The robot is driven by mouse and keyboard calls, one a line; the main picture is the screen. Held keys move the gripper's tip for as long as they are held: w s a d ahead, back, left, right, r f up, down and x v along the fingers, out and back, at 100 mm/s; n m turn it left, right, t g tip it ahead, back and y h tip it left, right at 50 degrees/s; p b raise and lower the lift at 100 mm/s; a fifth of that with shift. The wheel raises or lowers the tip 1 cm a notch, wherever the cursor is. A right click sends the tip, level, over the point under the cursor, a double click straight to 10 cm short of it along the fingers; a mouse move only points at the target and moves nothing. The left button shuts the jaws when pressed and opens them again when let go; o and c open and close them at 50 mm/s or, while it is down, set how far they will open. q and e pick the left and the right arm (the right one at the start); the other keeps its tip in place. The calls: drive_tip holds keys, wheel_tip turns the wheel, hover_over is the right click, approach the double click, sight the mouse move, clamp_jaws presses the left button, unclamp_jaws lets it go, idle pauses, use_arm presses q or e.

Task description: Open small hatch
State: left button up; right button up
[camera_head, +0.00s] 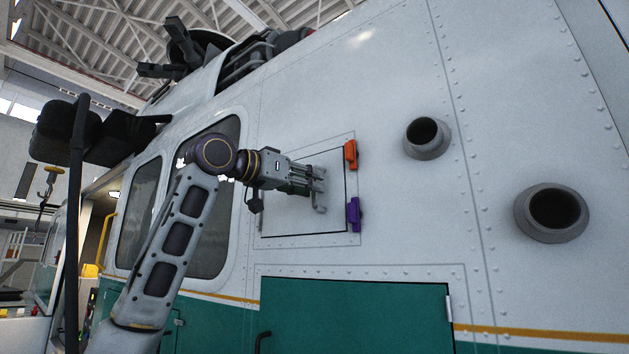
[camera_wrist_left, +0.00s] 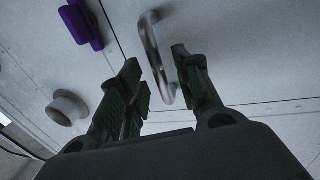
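The small hatch (camera_head: 287,219) is a white square panel in the helicopter's side. It looks about flush, with a dark line along its lower and right edges; I cannot tell if it stands slightly ajar. An orange latch (camera_head: 351,154) and a purple latch (camera_head: 354,214) sit at its right edge; the purple one also shows in the left wrist view (camera_wrist_left: 82,25). My left gripper (camera_head: 318,183) is in front of the hatch. In the left wrist view its open fingers (camera_wrist_left: 158,65) are on either side of the metal handle (camera_wrist_left: 151,42), apparently not clamped on it. My right gripper is not in view.
Two round grey ports (camera_head: 427,138) (camera_head: 553,212) stick out of the fuselage to the right. A larger green door (camera_head: 355,315) lies below the hatch. A window (camera_head: 222,240) is to the left behind my arm.

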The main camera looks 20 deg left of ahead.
use_arm(q)
drive_tip(key=shift+p+x, duration=0.3)
drive_tip(key=shift+x, duration=0.9)
drive_tip(key=shift+c, duration=0.3)
clamp_jaws()
